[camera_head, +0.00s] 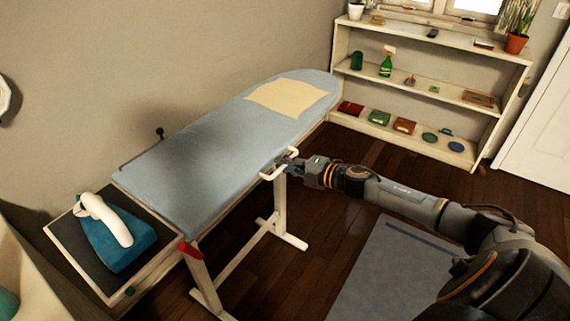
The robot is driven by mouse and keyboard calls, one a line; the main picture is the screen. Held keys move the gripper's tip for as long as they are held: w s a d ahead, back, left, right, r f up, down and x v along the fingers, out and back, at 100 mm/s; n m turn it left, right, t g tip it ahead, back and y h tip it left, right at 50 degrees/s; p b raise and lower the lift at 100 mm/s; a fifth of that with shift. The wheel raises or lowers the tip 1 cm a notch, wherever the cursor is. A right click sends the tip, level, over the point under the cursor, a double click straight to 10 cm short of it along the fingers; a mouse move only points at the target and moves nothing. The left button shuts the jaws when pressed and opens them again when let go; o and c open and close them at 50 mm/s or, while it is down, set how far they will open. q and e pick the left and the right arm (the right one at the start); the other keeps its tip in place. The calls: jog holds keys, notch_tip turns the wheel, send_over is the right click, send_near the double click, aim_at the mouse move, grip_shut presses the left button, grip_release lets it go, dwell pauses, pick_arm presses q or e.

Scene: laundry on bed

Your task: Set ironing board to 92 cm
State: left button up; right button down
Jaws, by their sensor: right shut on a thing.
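The ironing board (215,145) stands upright across the middle of the head view, with a light blue cover and white legs. A pale yellow cloth (287,97) lies flat near its far end. A white handle (268,177) sticks out from its right side under the edge. My right gripper (287,165) is shut on this handle; its fingertips are small and partly hidden. A red lever (190,250) sits at the near end of the board's side. My left gripper is out of view.
A blue and white iron (115,231) rests on the dark tray (66,235) at the board's near end. A white shelf (408,142) with bottles, books and dishes stands behind at right. A grey mat (385,270) lies on the wooden floor below my right arm.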

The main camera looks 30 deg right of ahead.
jog(key=shift+w+r+p, duration=0.1)
jog(key=shift+r+p, duration=0.45)
jog(key=shift+p, duration=0.05)
notch_tip(320, 180, up, 8)
jog(key=p, duration=0.6)
jog(key=shift+w+f, duration=0.1)
jog(key=shift+f, duration=0.15)
jog(key=shift+d+f, duration=0.1)
jog(key=c, duration=1.5)
grip_release()
jog(key=shift+o, duration=0.6)
jog(key=shift+s+d, duration=0.1)
jog(key=shift+s, duration=0.25)
jog(key=shift+f, duration=0.1)
jog(key=v, duration=1.2)
